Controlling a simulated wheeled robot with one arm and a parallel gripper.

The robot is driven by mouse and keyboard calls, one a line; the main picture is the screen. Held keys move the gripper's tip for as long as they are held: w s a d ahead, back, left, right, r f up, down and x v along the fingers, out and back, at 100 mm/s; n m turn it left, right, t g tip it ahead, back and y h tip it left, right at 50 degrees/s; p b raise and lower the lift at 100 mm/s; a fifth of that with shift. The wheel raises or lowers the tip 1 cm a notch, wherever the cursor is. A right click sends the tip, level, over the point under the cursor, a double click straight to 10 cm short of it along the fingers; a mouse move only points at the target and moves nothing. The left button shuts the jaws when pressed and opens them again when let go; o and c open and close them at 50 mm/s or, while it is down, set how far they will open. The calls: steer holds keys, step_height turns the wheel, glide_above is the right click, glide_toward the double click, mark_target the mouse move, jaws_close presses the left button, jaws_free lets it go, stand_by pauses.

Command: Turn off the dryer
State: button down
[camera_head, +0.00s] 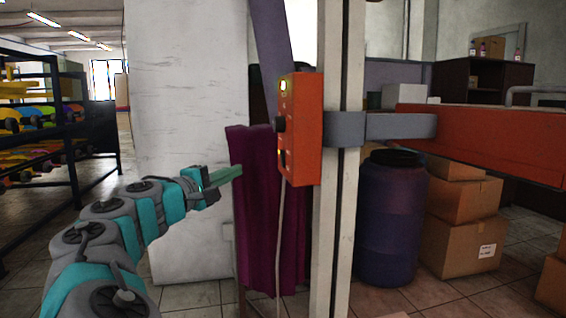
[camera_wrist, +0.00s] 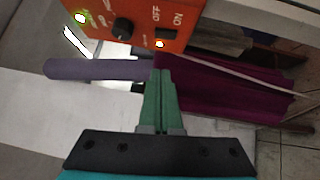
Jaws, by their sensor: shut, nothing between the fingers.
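The dryer's orange control box (camera_head: 304,130) is fixed to a pale upright post, with a black knob, a lit yellow-green lamp and a switch on its left face. In the wrist view the control box (camera_wrist: 150,18) shows a black knob (camera_wrist: 122,28), an OFF/ON rocker switch (camera_wrist: 167,34) and a lit orange lamp beside the switch. My gripper (camera_head: 238,172) is to the left of the box, at about the height of its lower part, and apart from it. In the wrist view its green fingers (camera_wrist: 161,75) are together and empty, just below the switch in the picture.
A purple cloth (camera_head: 256,185) hangs behind the box. A grey cable (camera_head: 280,240) runs down from the box. A large orange beam (camera_head: 490,140) extends right from the post. A blue barrel (camera_head: 390,220) and cardboard boxes (camera_head: 465,235) stand on the right. A shelf rack stands left.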

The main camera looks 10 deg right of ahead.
mark_target(282, 159)
steer(key=shift+w+a, duration=0.15)
steer(key=shift+a, duration=0.25)
steer(key=s+d+x, duration=0.1)
steer(key=s+x, duration=0.1)
steer(key=x, duration=1)
steer(key=shift+w+d+r, duration=0.2)
steer(key=shift+w+d, duration=0.15)
steer(key=shift+d, duration=0.3)
